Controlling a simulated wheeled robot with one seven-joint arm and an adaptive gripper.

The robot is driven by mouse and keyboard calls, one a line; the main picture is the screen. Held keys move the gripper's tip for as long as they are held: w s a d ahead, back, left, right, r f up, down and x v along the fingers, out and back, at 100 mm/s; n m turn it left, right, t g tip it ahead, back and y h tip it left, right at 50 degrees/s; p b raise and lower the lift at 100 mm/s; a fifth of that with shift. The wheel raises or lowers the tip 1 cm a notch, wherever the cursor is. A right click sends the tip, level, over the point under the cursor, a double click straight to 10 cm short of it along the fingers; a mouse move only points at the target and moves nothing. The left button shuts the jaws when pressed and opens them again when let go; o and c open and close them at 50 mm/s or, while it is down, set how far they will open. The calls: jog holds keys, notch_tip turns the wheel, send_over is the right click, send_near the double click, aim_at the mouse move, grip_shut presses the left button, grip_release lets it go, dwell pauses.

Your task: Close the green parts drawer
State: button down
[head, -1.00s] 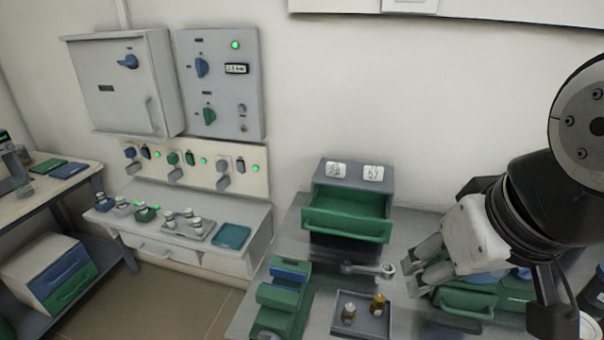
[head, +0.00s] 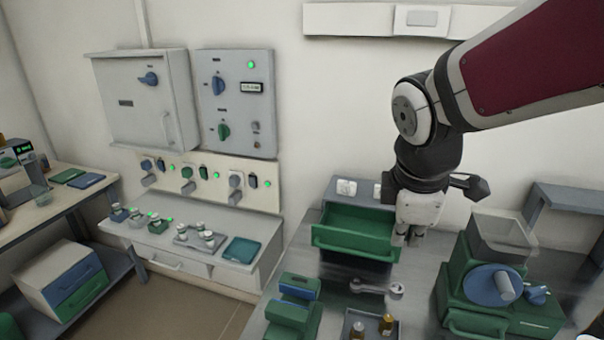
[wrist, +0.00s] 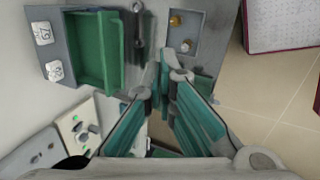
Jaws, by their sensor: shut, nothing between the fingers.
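The green parts drawer (head: 352,242) stands pulled out of its dark grey cabinet (head: 346,188), with its empty inside showing from above. In the wrist view the drawer (wrist: 92,52) lies at the upper left, to the left of my fingers. My gripper (head: 407,238) points down just right of the drawer's front right corner in the head view; I cannot tell whether it touches the drawer. It is shut and empty. In the wrist view its fingers (wrist: 162,84) fill the middle. The arm hides the cabinet's right part.
A wrench (head: 376,287) and a tray with small brass-coloured parts (head: 386,324) lie in front of the drawer. A green and blue block (head: 295,300) stands front left. A green machine with a blue wheel (head: 492,285) stands on the right.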

jog(key=w+a+f+n, duration=0.1)
jog(key=w+f+n, duration=0.7)
jog(key=f, duration=0.3)
jog(key=w+a+f+n+g+y+p, duration=0.1)
jog(key=w+a+f+n, duration=0.1)
jog(key=w+f+n, duration=0.7)
jog(key=shift+w+f, duration=0.8)
jog(key=shift+f, duration=0.6)
jog(key=shift+d, duration=0.1)
